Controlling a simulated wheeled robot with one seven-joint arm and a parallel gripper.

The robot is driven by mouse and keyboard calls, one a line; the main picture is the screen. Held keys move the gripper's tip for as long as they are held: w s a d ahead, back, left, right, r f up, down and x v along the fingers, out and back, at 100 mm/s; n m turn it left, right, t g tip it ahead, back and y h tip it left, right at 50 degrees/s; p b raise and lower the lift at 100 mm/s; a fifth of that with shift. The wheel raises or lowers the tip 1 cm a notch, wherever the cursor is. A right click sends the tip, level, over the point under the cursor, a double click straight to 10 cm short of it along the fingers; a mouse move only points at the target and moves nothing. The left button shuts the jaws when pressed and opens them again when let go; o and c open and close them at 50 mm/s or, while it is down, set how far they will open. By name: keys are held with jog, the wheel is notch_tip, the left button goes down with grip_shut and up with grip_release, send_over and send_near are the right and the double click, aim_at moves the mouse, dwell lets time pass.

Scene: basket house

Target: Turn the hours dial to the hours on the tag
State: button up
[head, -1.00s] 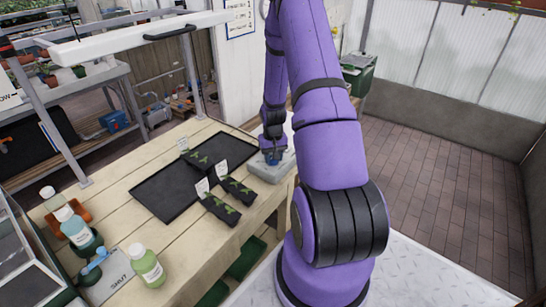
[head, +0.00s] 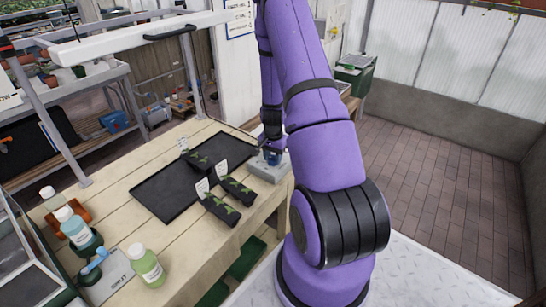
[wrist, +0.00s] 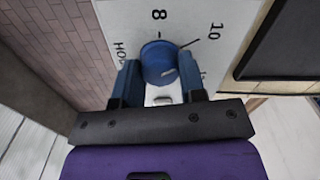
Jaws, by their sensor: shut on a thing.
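The blue hours dial (wrist: 159,58) is on a light grey face with the numbers 8 and 10, tick marks and part of a word starting "HO". A pale mark shows on the dial's lower part. My gripper (wrist: 160,80) is shut on the dial, one blue finger on each side. In the head view my gripper (head: 271,150) is at the grey control box (head: 268,171), on the right end of the bench; the arm and gripper mostly hide the dial there. White tags (head: 202,187) stand in the black seedling packs (head: 219,207); their writing is too small to read.
A black tray (head: 165,197) lies left of the box on the wooden bench (head: 190,258). The brick floor (head: 425,195) on the right is clear.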

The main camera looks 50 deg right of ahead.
aim_at(273, 157)
dwell(0.4)
jog(key=o, duration=0.9)
notch_tip(273, 157, up, 11)
jog(key=shift+f, duration=0.1)
dwell(0.4)
